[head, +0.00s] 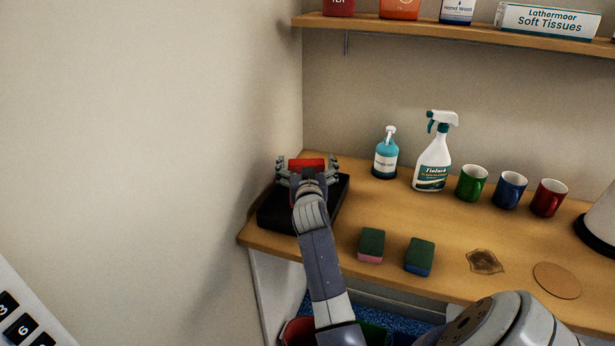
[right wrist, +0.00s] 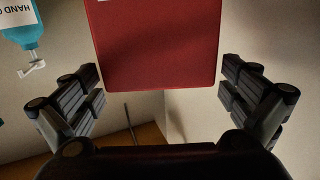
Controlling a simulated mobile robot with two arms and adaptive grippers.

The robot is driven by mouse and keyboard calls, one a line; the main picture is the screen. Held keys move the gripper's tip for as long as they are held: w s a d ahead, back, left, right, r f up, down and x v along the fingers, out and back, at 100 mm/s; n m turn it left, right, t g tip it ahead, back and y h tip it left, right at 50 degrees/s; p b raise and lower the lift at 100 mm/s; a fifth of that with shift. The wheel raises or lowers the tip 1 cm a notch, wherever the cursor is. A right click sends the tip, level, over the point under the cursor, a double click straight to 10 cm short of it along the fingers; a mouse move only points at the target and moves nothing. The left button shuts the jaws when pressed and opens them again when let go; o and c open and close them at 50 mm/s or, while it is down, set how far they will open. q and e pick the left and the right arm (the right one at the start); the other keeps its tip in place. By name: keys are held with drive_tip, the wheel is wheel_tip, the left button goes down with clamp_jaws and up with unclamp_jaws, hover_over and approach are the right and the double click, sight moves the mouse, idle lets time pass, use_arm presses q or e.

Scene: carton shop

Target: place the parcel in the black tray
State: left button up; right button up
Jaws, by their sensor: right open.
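The parcel (head: 307,164) looks like a red box, at the back of the black tray (head: 277,217) on the wooden counter's left end. In the right wrist view the red parcel (right wrist: 157,45) fills the upper middle. My right gripper (head: 307,167) is over the tray, its fingers spread wide on both sides of the parcel. The right wrist view shows a gap between the parcel and the fingers on each side. My arm and gripper hide part of the tray and the parcel's underside, so I cannot tell whether it touches the tray floor. My left gripper is not in view.
A teal pump bottle (head: 385,155) and a spray bottle (head: 433,160) stand right of the tray. Green, blue and red mugs (head: 509,190) stand further right. Two sponges (head: 371,245) lie near the front edge. The wall is close on the tray's left.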

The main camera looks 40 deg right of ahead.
drive_tip(key=b+v, duration=0.1)
drive_tip(key=v, duration=1)
drive_tip(key=shift+b, duration=0.3)
drive_tip(key=shift+s+a, duration=0.1)
drive_tip(key=s+a+f+n+g+y, duration=0.2)
drive_tip(key=s+a+f+n+y, duration=0.25)
drive_tip(key=a+f, duration=0.55)
drive_tip(key=s+a+f+n+g+y, duration=0.35)
drive_tip(key=s+a+f, duration=0.4)
drive_tip(key=s, duration=0.35)
drive_tip(key=s+a+f+n+g+y, duration=0.2)
drive_tip(key=s+a+f+g+y, duration=0.15)
drive_tip(key=s+a+f, duration=0.6)
drive_tip(key=s+d+f+g, duration=0.1)
drive_tip(key=s+f, duration=0.1)
drive_tip(key=f, duration=1)
drive_tip(key=s+d+f+g, duration=0.1)
drive_tip(key=s+f, duration=0.1)
drive_tip(key=f, duration=1)
drive_tip(key=s+d+f+g, duration=0.1)
drive_tip(key=s+d+f, duration=0.1)
drive_tip(key=s+f, duration=1.3)
drive_tip(key=shift+s+d+f, duration=0.25)
drive_tip(key=shift+s+f, duration=0.15)
drive_tip(key=shift+s, duration=0.35)
